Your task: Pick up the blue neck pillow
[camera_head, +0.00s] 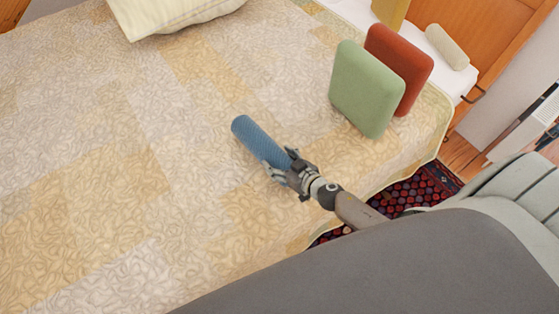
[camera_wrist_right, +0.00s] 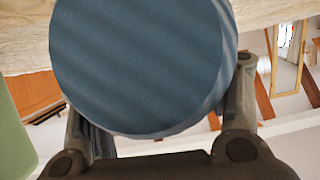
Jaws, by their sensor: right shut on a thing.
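The blue neck pillow (camera_head: 258,140) is a ribbed blue cylinder over the patterned bed cover in the head view. My right gripper (camera_head: 285,172) is shut on its near end, with fingers on either side. In the right wrist view the pillow's round blue end (camera_wrist_right: 145,65) fills the upper middle, between the two fingers of my right gripper (camera_wrist_right: 160,120). From the head view I cannot tell clearly whether the pillow touches the bed or is just above it. My left gripper is not in view.
A green cushion (camera_head: 366,90) and a red cushion (camera_head: 405,62) stand upright on the bed (camera_head: 150,200) to the right. A cream pillow (camera_head: 175,14) lies at the back, and a beige roll (camera_head: 447,46) at the back right. The bed's left area is clear.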

